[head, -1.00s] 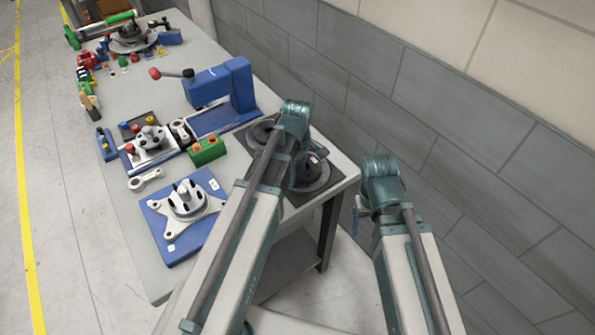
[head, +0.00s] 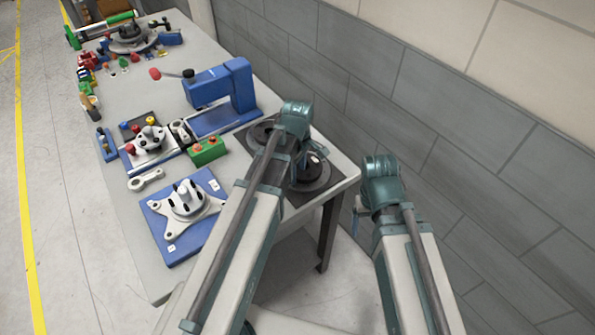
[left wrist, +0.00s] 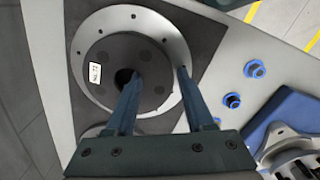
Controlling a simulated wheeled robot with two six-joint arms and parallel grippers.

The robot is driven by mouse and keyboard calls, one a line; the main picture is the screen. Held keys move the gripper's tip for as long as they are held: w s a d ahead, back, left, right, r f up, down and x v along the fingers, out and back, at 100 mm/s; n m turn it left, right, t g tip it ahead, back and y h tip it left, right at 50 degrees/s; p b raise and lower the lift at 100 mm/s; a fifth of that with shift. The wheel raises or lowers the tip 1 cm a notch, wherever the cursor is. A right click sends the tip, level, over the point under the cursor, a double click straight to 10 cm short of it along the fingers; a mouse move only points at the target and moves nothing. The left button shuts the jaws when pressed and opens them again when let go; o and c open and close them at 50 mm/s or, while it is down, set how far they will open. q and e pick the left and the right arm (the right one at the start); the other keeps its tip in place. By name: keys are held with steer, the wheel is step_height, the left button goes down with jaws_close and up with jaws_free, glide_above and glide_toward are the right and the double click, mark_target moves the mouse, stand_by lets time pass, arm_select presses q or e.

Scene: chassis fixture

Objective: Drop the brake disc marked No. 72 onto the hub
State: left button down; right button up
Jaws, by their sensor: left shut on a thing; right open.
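A grey brake disc (left wrist: 147,58) with a lighter rim and a white label fills the upper left of the left wrist view. My left gripper (left wrist: 158,76) is shut on this disc, one finger at the centre hole and the other at the outer rim. In the head view my left arm partly hides the disc (head: 318,180). The hub (head: 187,197), with upright studs, stands on a blue plate (head: 160,222) to the left; its edge shows in the left wrist view (left wrist: 293,160). My right gripper (head: 358,217) is open, beyond the table's right edge.
A second dark disc (head: 260,132) lies on the dark mat (head: 240,130), partly hidden. A green button box (head: 208,151), a blue press (head: 232,85) and a small metal link (head: 147,179) stand near the hub. Several parts crowd the far table end. A wall runs along the right.

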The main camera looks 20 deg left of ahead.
arm_select(q)
steer(key=shift+r, duration=0.2)
arm_select(e)
steer(key=shift+r, duration=0.2)
arm_select(q)
steer(key=shift+r+p, duration=0.8)
steer(key=shift+p, duration=0.1)
arm_select(e)
steer(key=shift+r, duration=0.8)
arm_select(q)
steer(key=shift+r, duration=0.1)
steer(key=shift+r+p, duration=1.45)
steer(key=shift+p, duration=0.05)
arm_select(e)
step_height(320, 180, up, 3)
steer(key=shift+f, duration=0.1)
steer(key=shift+c, duration=0.3)
